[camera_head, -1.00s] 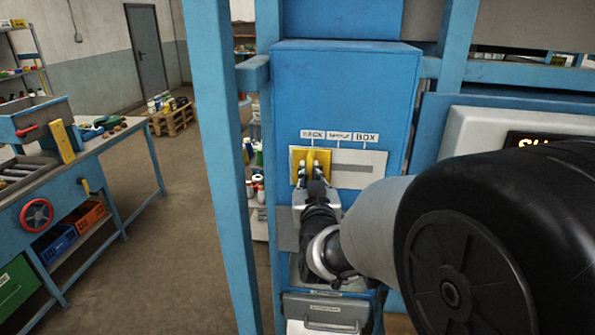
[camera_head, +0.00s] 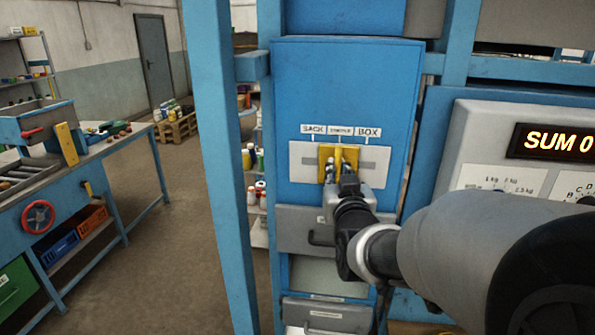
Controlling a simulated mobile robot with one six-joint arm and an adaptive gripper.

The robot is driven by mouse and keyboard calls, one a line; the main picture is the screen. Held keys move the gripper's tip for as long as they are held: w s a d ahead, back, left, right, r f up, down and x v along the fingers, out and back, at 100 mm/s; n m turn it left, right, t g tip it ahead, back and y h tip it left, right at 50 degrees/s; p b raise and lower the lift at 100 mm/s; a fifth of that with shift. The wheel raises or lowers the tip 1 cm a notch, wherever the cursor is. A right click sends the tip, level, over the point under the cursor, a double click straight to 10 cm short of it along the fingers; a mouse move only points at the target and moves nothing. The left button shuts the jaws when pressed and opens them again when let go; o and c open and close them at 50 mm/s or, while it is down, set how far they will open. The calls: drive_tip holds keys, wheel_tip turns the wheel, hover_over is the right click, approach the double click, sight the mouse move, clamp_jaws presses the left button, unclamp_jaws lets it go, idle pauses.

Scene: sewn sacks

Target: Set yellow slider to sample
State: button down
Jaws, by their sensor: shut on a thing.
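The yellow slider (camera_head: 339,158) sits on a pale plate (camera_head: 304,162) with a horizontal slot, on the front of a blue cabinet (camera_head: 345,90). Labels above the plate read SACK (camera_head: 313,130) at left, a smaller word that looks like SAMPLE (camera_head: 341,131) in the middle, and BOX (camera_head: 368,132) at right. The slider stands below the middle label. My gripper (camera_head: 340,172) is shut on the slider's raised grip from below. Its fingertips partly cover the grip's lower end.
A grey panel with a display (camera_head: 555,142) reading SUM 0 is at right. A grey drawer (camera_head: 296,228) is below the plate. A blue post (camera_head: 222,160) stands left of the cabinet, and a workbench (camera_head: 110,150) farther left. Open floor lies between them.

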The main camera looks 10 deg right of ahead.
drive_tip(key=c, duration=1.9)
unclamp_jaws()
drive_tip(key=shift+s, duration=0.15)
drive_tip(key=o, duration=0.3)
drive_tip(key=s, duration=0.7)
drive_tip(key=shift+s+a, duration=0.2)
drive_tip(key=shift+a, duration=0.2)
